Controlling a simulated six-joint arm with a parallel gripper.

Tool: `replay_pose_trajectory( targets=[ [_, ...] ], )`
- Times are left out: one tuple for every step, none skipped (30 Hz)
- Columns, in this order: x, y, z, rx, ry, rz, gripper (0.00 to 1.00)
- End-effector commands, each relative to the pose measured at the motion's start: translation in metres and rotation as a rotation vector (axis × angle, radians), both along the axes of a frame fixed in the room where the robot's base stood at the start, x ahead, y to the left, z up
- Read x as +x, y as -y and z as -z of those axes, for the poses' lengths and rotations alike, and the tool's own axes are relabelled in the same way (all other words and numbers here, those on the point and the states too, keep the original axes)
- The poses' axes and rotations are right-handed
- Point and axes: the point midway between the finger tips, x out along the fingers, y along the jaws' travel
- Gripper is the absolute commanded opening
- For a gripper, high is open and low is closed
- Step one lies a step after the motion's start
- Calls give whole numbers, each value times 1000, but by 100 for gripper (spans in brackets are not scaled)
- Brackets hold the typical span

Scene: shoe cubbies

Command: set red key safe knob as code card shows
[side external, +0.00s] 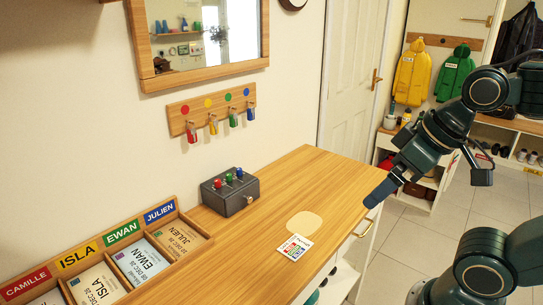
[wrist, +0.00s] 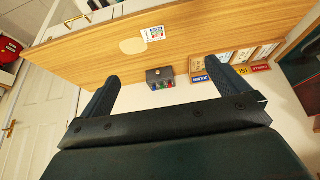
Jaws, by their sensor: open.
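The key safe is a dark grey box (side external: 232,195) on the wooden cabinet top near the wall. Its top carries a red knob (side external: 217,184), a green knob (side external: 228,179) and a blue knob (side external: 239,173); their settings are too small to read. The box also shows in the wrist view (wrist: 159,74). The code card (side external: 295,247) lies flat near the cabinet's front edge, with coloured marks I cannot read; it also shows in the wrist view (wrist: 153,34). My gripper (side external: 371,201) is open and empty, beyond the cabinet's front edge, apart from the safe.
A pale round patch (side external: 304,222) lies beside the card on the wooden top (side external: 310,178). A divided tray (side external: 138,258) of name cards stands at left. A rack (side external: 211,106) with several coloured keys hangs above the safe, below a mirror (side external: 205,75). The top's right part is clear.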

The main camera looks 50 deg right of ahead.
Motion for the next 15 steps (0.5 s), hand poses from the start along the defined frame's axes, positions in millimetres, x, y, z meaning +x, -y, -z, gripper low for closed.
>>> replay_pose_trajectory(
  targets=[
    [0,0,0,0,0,0,94],
    [0,0,0,0,0,0,88],
    [1,0,0,0,1,0,80],
    [1,0,0,0,1,-1,74],
    [2,0,0,0,2,-1,69],
    [5,0,0,0,5,-2,61],
    [7,0,0,-1,8,-3,55],
    [10,0,-1,-1,11,-4,49],
    [14,0,-1,-2,15,-6,41],
    [18,0,-1,-2,22,-7,41],
    [22,0,-1,-2,26,-9,41],
    [29,0,-1,-3,36,-11,41],
    [35,-1,-1,-4,43,-13,41],
    [41,-1,-1,-4,51,-15,41],
    [50,-1,0,-4,62,-18,41]
  ],
)
